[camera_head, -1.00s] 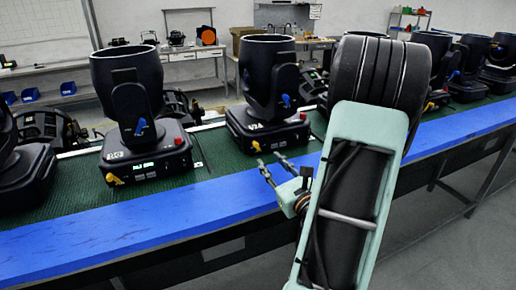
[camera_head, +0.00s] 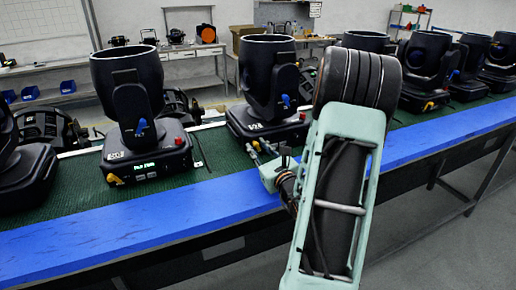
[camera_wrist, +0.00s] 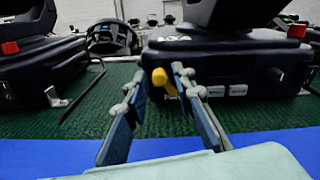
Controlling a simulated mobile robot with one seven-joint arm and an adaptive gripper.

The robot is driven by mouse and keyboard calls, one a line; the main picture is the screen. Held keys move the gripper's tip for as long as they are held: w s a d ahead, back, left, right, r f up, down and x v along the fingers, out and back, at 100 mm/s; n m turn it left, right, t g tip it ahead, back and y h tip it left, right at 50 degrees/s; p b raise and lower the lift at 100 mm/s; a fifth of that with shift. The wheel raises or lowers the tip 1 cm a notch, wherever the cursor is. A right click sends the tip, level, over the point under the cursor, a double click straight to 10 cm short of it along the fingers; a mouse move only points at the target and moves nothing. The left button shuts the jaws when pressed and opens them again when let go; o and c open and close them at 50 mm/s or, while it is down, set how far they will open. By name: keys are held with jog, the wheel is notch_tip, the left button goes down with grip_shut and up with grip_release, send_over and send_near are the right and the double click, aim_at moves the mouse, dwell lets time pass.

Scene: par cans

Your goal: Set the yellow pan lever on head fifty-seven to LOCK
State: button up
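The middle black moving head (camera_head: 266,92) stands on the green mat, with a pale label on its base that I cannot read surely. Its yellow lever (camera_wrist: 160,77) sticks out at the front left corner of the base. In the wrist view the lever lies between the two fingertips of my gripper (camera_wrist: 160,80), with a gap showing on each side. My gripper also shows in the head view (camera_head: 260,150), low before the base. It is open and holds nothing. The lever's markings cannot be read. A blue lever (camera_head: 286,101) is on the head's yoke.
Another head (camera_head: 128,92) stands to the left, with its own yellow lever (camera_head: 115,180) and lit display. More heads stand to the right and behind. A blue strip (camera_head: 120,218) edges the bench front. A red button (camera_wrist: 297,31) sits on the middle base.

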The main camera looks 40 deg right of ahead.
grip_shut()
jog(key=shift+r, duration=0.1)
jog(key=m, duration=0.1)
jog(key=m+p, duration=0.1)
jog(key=d+m, duration=0.1)
jog(key=shift+s+r+m+p, duration=0.1)
jog(key=shift+r+m+p, duration=0.2)
jog(key=shift+m+p, duration=0.1)
jog(key=m+p, duration=0.1)
jog(key=m, duration=0.1)
jog(key=d+m+p, duration=0.1)
jog(key=m, duration=0.1)
jog(key=shift+s, duration=0.1)
jog(key=shift+s+d+f+m+p, duration=0.15)
jog(key=shift+m+p, duration=0.15)
jog(key=shift+m, duration=0.35)
jog(key=shift+w+d+r+m+p, duration=0.15)
jog(key=shift+m+p, duration=0.1)
jog(key=shift+m, duration=0.45)
jog(key=shift+s+d+f+m+p, duration=0.15)
jog(key=shift+m+p, duration=0.15)
jog(key=shift+m, duration=0.35)
jog(key=shift+o, duration=0.7)
grip_release()
jog(key=shift+o, duration=0.8)
jog(key=shift+f, duration=0.15)
